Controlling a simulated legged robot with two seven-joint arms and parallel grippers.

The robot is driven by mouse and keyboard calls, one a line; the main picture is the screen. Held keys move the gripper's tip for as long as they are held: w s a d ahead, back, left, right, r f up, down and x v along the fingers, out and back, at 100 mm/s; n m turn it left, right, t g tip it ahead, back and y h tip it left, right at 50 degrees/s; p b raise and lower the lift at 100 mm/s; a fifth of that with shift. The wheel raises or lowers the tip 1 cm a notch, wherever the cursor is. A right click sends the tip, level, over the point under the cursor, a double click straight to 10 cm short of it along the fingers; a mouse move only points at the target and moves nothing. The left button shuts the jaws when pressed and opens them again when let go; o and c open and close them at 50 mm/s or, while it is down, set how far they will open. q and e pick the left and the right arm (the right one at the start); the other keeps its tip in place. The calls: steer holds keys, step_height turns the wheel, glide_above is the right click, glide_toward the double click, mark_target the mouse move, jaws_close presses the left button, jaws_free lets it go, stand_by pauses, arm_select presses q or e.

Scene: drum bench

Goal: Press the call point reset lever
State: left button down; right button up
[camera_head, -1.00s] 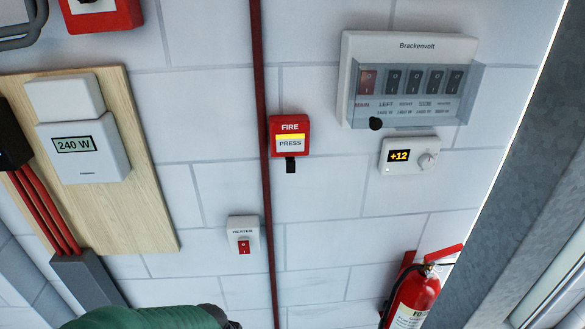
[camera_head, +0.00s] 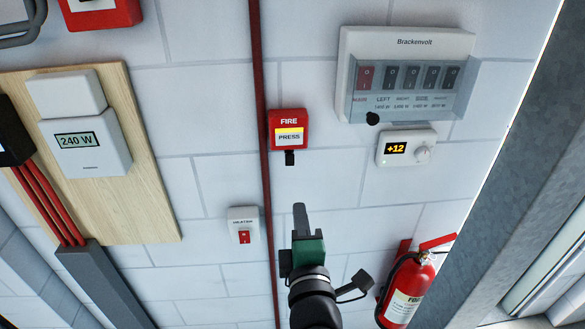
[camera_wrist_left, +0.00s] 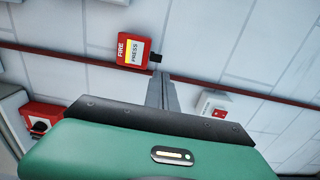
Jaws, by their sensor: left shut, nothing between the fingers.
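The red fire call point (camera_head: 289,130) is on the white block wall, marked FIRE and PRESS, with a yellow strip showing. Its small black lever (camera_head: 290,158) hangs from the bottom edge. In the left wrist view the call point (camera_wrist_left: 133,48) appears turned on its side, with the black lever (camera_wrist_left: 156,58) just beyond my fingertips. My left gripper (camera_head: 300,209) is shut and empty, below the call point in the head view and apart from the lever. Its shut fingers (camera_wrist_left: 163,82) also show in the wrist view. My right gripper is not in view.
A heater switch (camera_head: 244,226) is left of my gripper. A thermostat (camera_head: 406,149) and a covered breaker panel (camera_head: 407,75) are up right. A fire extinguisher (camera_head: 407,290) stands lower right. A red pipe (camera_head: 262,180) runs down beside the call point.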

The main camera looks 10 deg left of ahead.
arm_select(q)
steer(key=shift+a, duration=0.25)
steer(key=p, duration=0.5)
glide_toward(291, 163)
steer(key=x, duration=0.6)
steer(key=shift+a, duration=0.1)
steer(key=shift+w+a, duration=0.15)
steer(key=shift+w, duration=0.3)
